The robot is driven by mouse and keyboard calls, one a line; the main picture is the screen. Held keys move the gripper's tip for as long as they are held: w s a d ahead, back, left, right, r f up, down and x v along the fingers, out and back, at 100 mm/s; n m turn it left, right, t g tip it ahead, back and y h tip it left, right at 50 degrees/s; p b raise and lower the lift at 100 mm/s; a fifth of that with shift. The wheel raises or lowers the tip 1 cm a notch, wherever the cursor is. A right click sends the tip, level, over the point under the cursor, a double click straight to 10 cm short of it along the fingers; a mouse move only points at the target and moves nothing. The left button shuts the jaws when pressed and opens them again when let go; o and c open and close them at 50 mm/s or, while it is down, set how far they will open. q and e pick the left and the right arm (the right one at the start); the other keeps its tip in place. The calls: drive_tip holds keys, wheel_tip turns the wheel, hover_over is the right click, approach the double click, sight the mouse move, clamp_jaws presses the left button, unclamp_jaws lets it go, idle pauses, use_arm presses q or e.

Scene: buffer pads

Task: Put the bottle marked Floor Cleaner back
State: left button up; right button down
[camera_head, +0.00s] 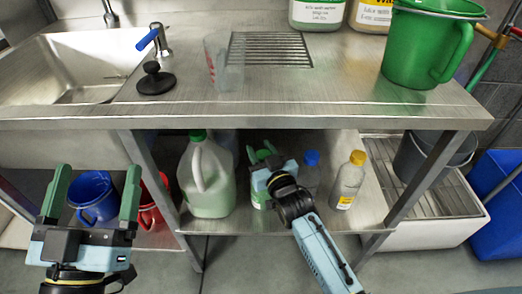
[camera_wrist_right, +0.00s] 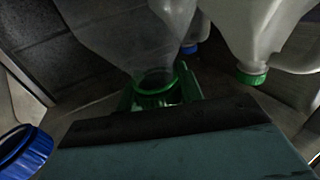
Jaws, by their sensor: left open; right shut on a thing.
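My right gripper (camera_head: 263,154) reaches in over the lower shelf (camera_head: 235,222) and is shut on a green-capped bottle. In the right wrist view the green cap (camera_wrist_right: 157,92) sits between the green fingers, with the clear bottle body (camera_wrist_right: 125,40) beyond it. In the head view my gripper and wrist hide most of this bottle, and its label cannot be read. The bottle is at the shelf, between a large jug and a blue-capped bottle; I cannot tell whether it touches the shelf. My left gripper (camera_head: 97,172) is open and empty at the lower left.
A green-capped jug (camera_head: 208,180) stands left of the held bottle. A blue-capped bottle (camera_head: 310,175) and a yellow-capped bottle (camera_head: 348,182) stand right of it. Blue (camera_head: 93,198) and red (camera_head: 150,205) jugs are at left. The counter edge (camera_head: 240,115) overhangs the shelf.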

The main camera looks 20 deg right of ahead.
drive_tip(key=c, duration=0.9)
unclamp_jaws()
use_arm(q)
drive_tip(key=shift+r, duration=0.1)
use_arm(e)
drive_tip(key=shift+r, duration=0.1)
drive_tip(key=shift+s, duration=0.1)
use_arm(q)
drive_tip(key=s+a+f+g+y+p, duration=0.1)
drive_tip(key=a+f+g+y+p, duration=0.1)
drive_tip(key=f+g, duration=0.3)
drive_tip(key=s+a+f+g+y+p, duration=0.2)
drive_tip(key=f+g, duration=0.4)
drive_tip(key=f, duration=0.5)
drive_tip(key=shift+f+n+g, duration=0.25)
drive_tip(key=shift+n+g, duration=0.05)
use_arm(e)
drive_tip(key=s+d+r+g, duration=0.1)
drive_tip(key=s+g, duration=0.1)
drive_tip(key=s, duration=0.5)
drive_tip(key=s+d+r+g, duration=0.1)
drive_tip(key=s+r+g, duration=0.1)
drive_tip(key=s, duration=0.6)
drive_tip(key=s+d+r+n+g, duration=0.1)
drive_tip(key=s+r+g, duration=0.1)
drive_tip(key=s, duration=0.6)
drive_tip(key=shift+d+g, duration=0.15)
drive_tip(key=shift+g, duration=0.65)
